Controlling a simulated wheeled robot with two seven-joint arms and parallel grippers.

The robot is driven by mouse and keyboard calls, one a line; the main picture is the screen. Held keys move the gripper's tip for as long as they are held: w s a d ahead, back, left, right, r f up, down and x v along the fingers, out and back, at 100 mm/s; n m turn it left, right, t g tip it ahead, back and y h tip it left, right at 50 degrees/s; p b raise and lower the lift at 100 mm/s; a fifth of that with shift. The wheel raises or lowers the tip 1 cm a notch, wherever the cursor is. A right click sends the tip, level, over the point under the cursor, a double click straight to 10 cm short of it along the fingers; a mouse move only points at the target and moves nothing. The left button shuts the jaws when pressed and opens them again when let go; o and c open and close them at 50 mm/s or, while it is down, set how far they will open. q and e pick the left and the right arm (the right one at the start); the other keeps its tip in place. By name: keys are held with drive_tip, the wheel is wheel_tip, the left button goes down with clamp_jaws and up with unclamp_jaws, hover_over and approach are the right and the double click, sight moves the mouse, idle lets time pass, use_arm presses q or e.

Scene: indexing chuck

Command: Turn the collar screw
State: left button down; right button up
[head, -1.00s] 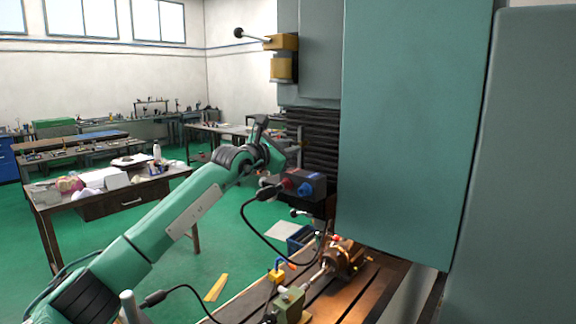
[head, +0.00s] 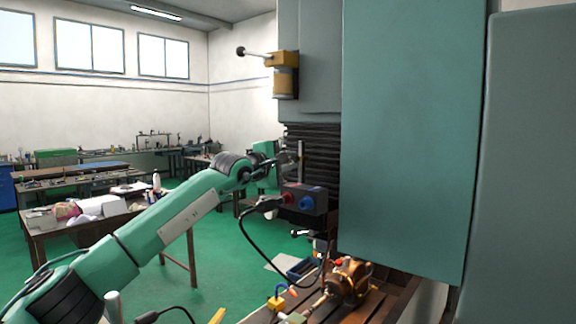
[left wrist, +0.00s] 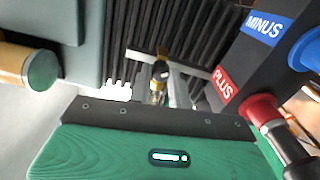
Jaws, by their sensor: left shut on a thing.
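The copper-coloured indexing chuck (head: 350,280) sits on the machine table at the lower middle of the head view, with a small red part on top. Its collar screw is too small to make out. My left gripper (head: 291,162) is raised above and left of the chuck, in front of the black bellows. It is shut on a slim tool (head: 301,152) whose kind I cannot tell. In the left wrist view, a pale bar and a dark, yellow-banded piece (left wrist: 160,72) show beyond my green gripper body. My right gripper is out of view.
A control box (head: 305,199) with red and blue knobs is close below my left gripper, with a looping black cable. Large teal machine panels (head: 410,130) stand to the right. A blue bin (head: 301,268) is beside the chuck.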

use_arm(q)
drive_tip(key=m, duration=0.2)
drive_tip(key=shift+m, duration=0.4)
drive_tip(key=m, duration=0.3)
drive_tip(key=shift+r+m+p, duration=0.1)
drive_tip(key=shift+m+p, duration=0.2)
drive_tip(key=shift+p, duration=0.1)
drive_tip(key=m+p, duration=0.1)
drive_tip(key=m, duration=0.3)
drive_tip(key=shift+m+p, duration=0.75)
drive_tip(key=shift+m, duration=1.05)
drive_tip(key=c, duration=1.3)
unclamp_jaws()
